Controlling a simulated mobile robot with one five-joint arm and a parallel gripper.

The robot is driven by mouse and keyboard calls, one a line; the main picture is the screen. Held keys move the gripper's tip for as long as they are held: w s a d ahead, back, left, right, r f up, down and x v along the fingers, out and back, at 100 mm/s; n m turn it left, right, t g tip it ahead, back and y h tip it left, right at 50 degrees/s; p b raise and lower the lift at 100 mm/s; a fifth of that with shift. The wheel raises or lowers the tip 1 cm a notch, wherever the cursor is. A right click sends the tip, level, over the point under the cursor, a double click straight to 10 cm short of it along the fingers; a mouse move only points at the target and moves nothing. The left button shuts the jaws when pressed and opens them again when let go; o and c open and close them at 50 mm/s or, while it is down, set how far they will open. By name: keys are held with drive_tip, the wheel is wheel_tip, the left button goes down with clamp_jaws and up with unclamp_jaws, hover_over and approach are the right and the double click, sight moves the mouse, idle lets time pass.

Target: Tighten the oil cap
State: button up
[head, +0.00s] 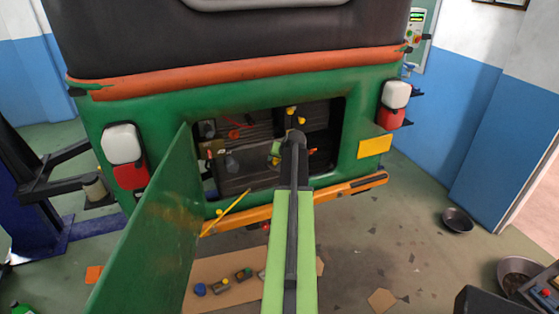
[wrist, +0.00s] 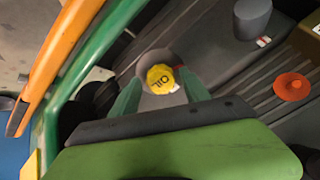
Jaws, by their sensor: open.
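The yellow oil cap (wrist: 160,79) is marked OIL, upside down in the wrist view, and sits on a grey round neck in the engine bay. My gripper (wrist: 158,84) is open, with one green finger on either side of the cap. Narrow gaps seem to show between the fingers and the cap; I cannot tell whether either touches it. In the head view my arm reaches into the open engine bay (head: 240,178) at the rear of the green rickshaw (head: 362,85). There my arm end partly hides the bay, and the cap is hard to make out.
In the wrist view, an orange-red round part (wrist: 292,87) and a dark grey cylinder (wrist: 252,18) stand right of the cap. The open green panel (head: 150,235) stands left of my arm. An orange bumper (head: 348,190) runs below the bay. Parts lie on a cardboard sheet (head: 205,272).

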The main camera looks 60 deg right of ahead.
drive_tip(key=shift+c, duration=0.2)
drive_tip(key=c, duration=1.1)
drive_tip(key=m, duration=0.4)
drive_tip(key=m, duration=0.2)
drive_tip(key=shift+m, duration=1.1)
drive_tip(key=m, duration=0.4)
